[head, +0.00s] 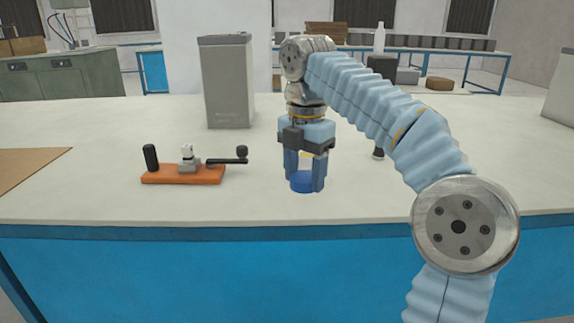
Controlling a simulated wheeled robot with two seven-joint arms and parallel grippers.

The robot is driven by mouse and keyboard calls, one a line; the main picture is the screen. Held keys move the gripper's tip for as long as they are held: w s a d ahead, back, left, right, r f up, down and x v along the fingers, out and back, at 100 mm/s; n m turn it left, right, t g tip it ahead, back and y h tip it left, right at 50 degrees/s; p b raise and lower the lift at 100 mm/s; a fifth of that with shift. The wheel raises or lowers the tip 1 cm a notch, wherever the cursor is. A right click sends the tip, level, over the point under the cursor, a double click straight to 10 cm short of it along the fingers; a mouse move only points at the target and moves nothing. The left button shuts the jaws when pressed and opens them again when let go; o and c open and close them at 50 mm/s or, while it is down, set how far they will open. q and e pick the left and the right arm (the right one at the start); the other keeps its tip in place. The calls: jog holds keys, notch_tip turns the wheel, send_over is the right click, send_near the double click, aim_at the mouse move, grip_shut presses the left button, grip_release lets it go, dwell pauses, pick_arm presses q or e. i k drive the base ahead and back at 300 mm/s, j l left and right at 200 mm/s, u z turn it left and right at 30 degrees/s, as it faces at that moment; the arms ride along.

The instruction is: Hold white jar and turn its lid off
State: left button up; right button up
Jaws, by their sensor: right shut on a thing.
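My right gripper (305,172) points straight down over the white table, its two blue fingers either side of a small pale thing that I take to be the white jar (306,160). It is shut on it. A round blue part (301,183) shows low between the fingertips, close to the table top. The fingers and palm hide most of the jar, so I cannot tell its lid from its body. My left gripper is not in view.
An orange base (182,175) with a black post, a light grey block and a black-knobbed lever stands left of the gripper. A tall grey box (228,82) stands behind. A brown board (28,165) lies far left. The front middle of the table (240,215) is clear.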

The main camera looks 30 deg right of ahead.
aim_at(305, 159)
jog(key=i+l, duration=0.75)
jog(key=l, duration=0.1)
